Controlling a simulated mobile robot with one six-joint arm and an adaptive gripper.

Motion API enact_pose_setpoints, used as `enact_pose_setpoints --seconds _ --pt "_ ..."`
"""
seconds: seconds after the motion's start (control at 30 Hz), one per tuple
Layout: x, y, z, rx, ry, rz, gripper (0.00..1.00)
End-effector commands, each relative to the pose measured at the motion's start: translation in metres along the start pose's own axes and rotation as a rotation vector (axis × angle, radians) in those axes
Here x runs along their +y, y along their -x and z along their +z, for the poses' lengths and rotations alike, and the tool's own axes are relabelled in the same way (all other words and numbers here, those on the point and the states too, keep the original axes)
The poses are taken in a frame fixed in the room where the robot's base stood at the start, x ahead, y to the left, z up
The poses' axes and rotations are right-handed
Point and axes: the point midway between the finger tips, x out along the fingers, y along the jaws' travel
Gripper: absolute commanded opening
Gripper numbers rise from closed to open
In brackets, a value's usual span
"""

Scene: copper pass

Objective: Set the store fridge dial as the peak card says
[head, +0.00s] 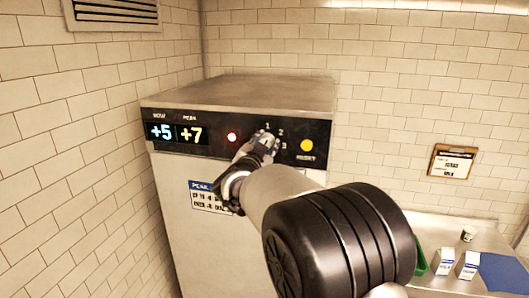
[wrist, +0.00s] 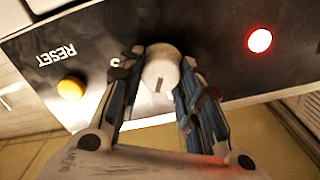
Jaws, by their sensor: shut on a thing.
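The store fridge (head: 240,95) stands against the tiled wall, with a black control panel across its top front. Its display (head: 175,132) reads +5 under NOW and +7 under PEAK. My gripper (head: 265,140) is at the dial in the head view, hiding most of it; marks 1, 2 and 3 show around it. In the wrist view the pale round dial (wrist: 161,70) sits between my fingers, and my gripper (wrist: 160,85) is shut on it. The peak card (head: 207,197), white with a blue header, is on the fridge front, partly hidden by my arm; its small print is unreadable.
A red light (head: 232,137) glows left of the dial. A yellow RESET button (head: 307,146) is to its right. A framed notice (head: 453,162) hangs on the right wall. A counter at lower right holds small cartons (head: 468,265) and a green item (head: 421,262).

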Motion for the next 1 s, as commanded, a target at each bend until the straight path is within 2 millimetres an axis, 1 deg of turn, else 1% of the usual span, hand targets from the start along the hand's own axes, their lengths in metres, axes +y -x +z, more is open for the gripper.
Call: enact_pose_setpoints --seconds 0.03,0.2,0.5,0.7,1.0 --pt "0.0018 0.0 0.0026 0.001 -0.042 0.0 0.09" --pt "0.0018 0.0 0.0018 0.001 -0.173 0.0 0.09" --pt "0.002 -0.0001 0.0012 0.0 -0.327 0.0 0.09" --pt "0.0019 -0.0001 0.0006 0.0 -0.371 0.001 0.09" --pt "0.0016 -0.0001 0.0002 0.0 -0.381 0.001 0.09"
